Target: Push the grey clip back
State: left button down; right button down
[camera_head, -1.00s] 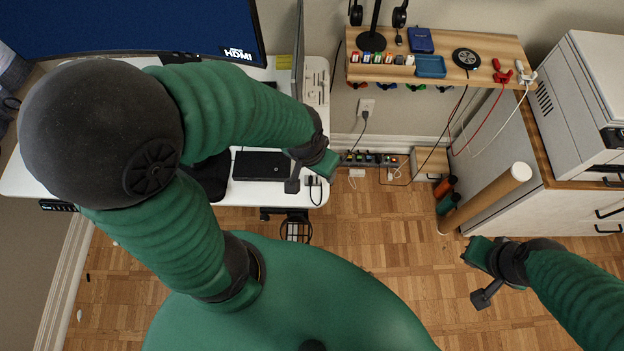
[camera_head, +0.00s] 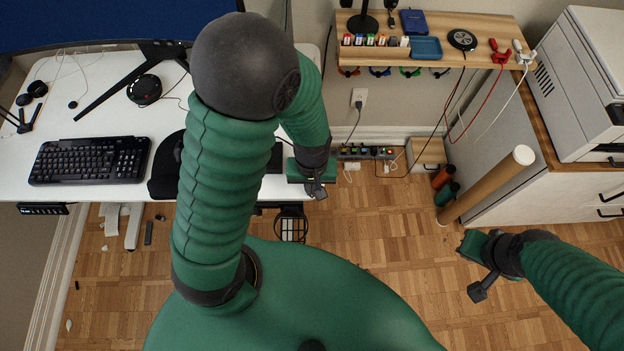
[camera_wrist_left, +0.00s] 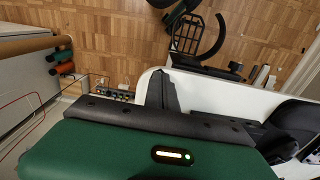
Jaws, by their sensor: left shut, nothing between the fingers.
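Several small coloured clips hang along the front edge of the wooden shelf in the head view. The grey clip (camera_head: 441,72) looks to be the rightmost, below the shelf's front edge. It is small and its exact pose is hard to read. My left gripper (camera_head: 316,188) is shut and empty, over the desk's right edge, below and left of the clip and well apart from it. The clip does not show in the left wrist view.
The wooden shelf (camera_head: 486,77) carries a blue tray (camera_head: 426,47), a black disc and cables. A cardboard tube (camera_head: 488,186) leans by the white cabinet (camera_head: 575,207). A power strip (camera_head: 365,153) lies by the wall. The white desk (camera_head: 100,205) holds a keyboard (camera_head: 90,160).

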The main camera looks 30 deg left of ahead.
pick_arm(q)
notch_tip(320, 180, down, 3)
jog(key=shift+r, duration=0.15)
jog(key=shift+w+a+r, duration=0.15)
jog(key=shift+w+a, duration=0.2)
jog(key=shift+w, duration=0.3)
jog(key=shift+w+a+r, duration=0.1)
jog(key=shift+w+a, duration=0.2)
jog(key=shift+w, duration=0.3)
jog(key=shift+w+a, duration=0.3)
jog(key=shift+w, duration=0.2)
jog(key=shift+a, duration=0.1)
jog(key=shift+w, duration=0.1)
